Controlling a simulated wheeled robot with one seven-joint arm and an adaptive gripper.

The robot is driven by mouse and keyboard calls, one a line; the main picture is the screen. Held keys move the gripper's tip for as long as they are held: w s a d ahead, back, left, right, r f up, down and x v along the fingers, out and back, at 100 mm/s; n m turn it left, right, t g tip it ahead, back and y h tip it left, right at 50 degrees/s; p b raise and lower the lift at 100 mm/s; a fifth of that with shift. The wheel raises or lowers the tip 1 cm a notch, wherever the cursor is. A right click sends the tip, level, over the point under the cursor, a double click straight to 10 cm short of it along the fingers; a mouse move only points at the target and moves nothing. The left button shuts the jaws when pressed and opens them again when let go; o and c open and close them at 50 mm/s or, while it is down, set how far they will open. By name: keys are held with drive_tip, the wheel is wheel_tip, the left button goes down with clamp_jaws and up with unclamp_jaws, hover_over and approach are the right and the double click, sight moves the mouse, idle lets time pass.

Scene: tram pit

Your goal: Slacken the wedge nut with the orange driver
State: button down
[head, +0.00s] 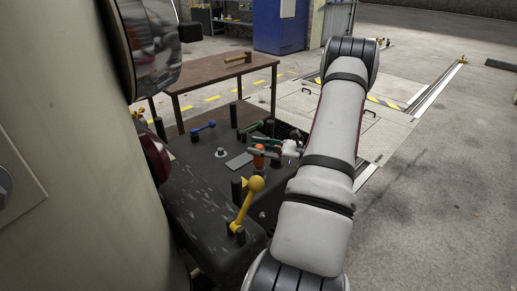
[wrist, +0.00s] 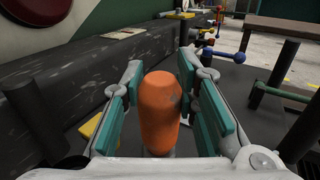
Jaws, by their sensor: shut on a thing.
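The orange driver (wrist: 160,110) stands upright between the green-padded fingers of my gripper (wrist: 160,100) in the wrist view. My gripper is shut on its orange handle. In the head view the orange driver (head: 259,157) shows at the end of my arm, over the dark worn surface, with my gripper (head: 266,148) around it. The driver's lower end is hidden. A small pale nut-like fitting (head: 221,153) sits on the dark surface to the left of the driver; I cannot tell whether it is the wedge nut.
A yellow ball-ended lever (head: 247,205) rises in front of the driver. A blue-handled tool (head: 203,128) and a green one (head: 251,128) lie behind, among dark posts. A grey plate (head: 239,160) lies beside the driver. A brown table (head: 205,75) holding a hammer (head: 238,57) stands beyond.

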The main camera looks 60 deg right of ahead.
drive_tip(key=shift+r+p, duration=2.6)
drive_tip(key=shift+r, duration=0.85)
drive_tip(key=m+h+p, duration=0.1)
drive_tip(key=m+h, duration=0.1)
drive_tip(key=h, duration=0.2)
drive_tip(key=shift+a+m+t, duration=0.1)
drive_tip(key=shift+m+t, duration=0.2)
drive_tip(key=m+h, duration=0.2)
drive_tip(key=h, duration=0.1)
drive_tip(key=shift+f, duration=0.1)
drive_tip(key=m+g+h+b, duration=0.1)
drive_tip(key=m+h, duration=0.1)
drive_tip(key=h, duration=0.1)
drive_tip(key=m+g+h, duration=0.1)
drive_tip(key=m+h, duration=0.1)
drive_tip(key=h, duration=0.1)
drive_tip(key=shift+m+g+h+b, duration=0.3)
drive_tip(key=shift+h+b, duration=0.1)
drive_tip(key=shift+d+m+g+h, duration=0.25)
drive_tip(key=shift+m+g+h, duration=0.2)
drive_tip(key=shift+h, duration=0.25)
drive_tip(key=shift+a, duration=0.1)
